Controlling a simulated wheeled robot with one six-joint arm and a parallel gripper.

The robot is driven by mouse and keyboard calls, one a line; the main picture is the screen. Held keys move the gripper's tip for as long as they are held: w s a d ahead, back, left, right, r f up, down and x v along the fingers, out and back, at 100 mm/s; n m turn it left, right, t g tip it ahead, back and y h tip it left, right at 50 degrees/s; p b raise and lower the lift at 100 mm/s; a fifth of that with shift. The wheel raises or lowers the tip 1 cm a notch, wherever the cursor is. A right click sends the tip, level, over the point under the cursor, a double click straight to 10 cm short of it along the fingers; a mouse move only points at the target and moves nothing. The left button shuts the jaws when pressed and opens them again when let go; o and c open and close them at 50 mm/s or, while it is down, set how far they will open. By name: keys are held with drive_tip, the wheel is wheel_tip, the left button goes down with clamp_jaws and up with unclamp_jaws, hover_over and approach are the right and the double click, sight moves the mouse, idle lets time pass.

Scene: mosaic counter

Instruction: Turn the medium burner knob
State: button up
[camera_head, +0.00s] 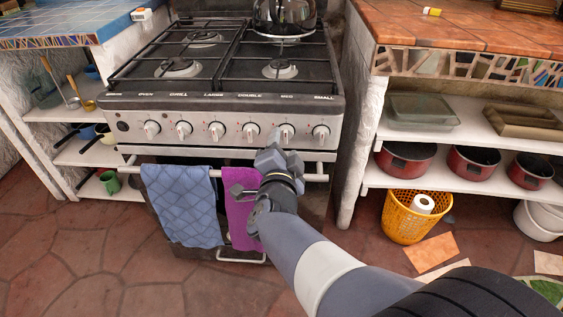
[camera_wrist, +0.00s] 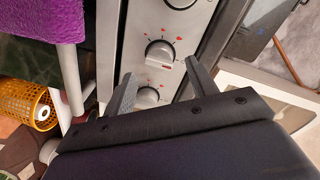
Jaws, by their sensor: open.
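The medium burner knob (camera_head: 286,133) is a silver knob on the stove's front panel, under the "MED" label, second from the right in the row. My gripper (camera_head: 277,140) is in front of the panel, close to this knob and slightly overlapping it in the head view. In the wrist view my gripper (camera_wrist: 158,68) is open, its two fingers apart. A knob (camera_wrist: 160,53), seemingly the medium one, shows just beyond and between the fingertips. Another knob (camera_wrist: 147,96), seemingly the small one, shows between the fingers. I cannot tell whether the fingers touch either.
The oven rail (camera_head: 225,168) runs below the panel, with a blue towel (camera_head: 180,205) and a purple towel (camera_head: 238,190) hanging from it. A kettle (camera_head: 284,15) stands on the back of the hob. A yellow basket (camera_head: 412,213) stands on the floor at right.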

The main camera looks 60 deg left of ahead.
sight(286, 138)
drive_tip(key=p+v, duration=0.1)
drive_tip(key=v, duration=0.6)
drive_tip(key=shift+d, duration=0.25)
drive_tip(key=shift+s, duration=0.15)
drive_tip(key=b+x, duration=0.1)
drive_tip(key=x, duration=1)
drive_tip(key=shift+b, duration=0.4)
drive_tip(key=shift+d, duration=0.1)
